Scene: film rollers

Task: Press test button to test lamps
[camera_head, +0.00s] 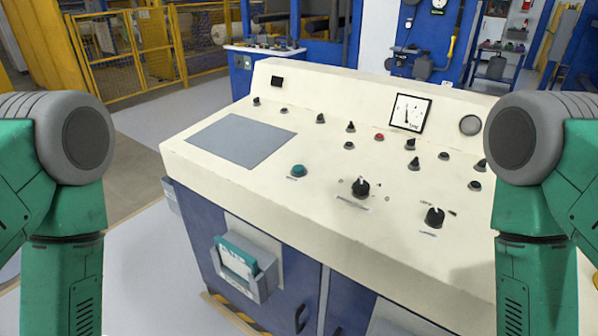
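A cream control console (330,90) with a sloped top stands in front of me. A green button (298,171) sits on its front middle, right of a grey flat panel (240,140). A small red button or lamp (379,137) sits farther back. Several black knobs and small buttons spread over the top, with two larger knobs (360,187) (434,217) at the front right. The labels are too small to read, so I cannot tell which one is the test button. My green arms show at both sides, apart from the console. Neither gripper is in view.
A square dial gauge (410,112) and a round dark disc (470,125) are at the console's back right. A document holder (243,268) juts from the blue front. A yellow fence (125,72) stands at the back left. Open floor lies left of the console.

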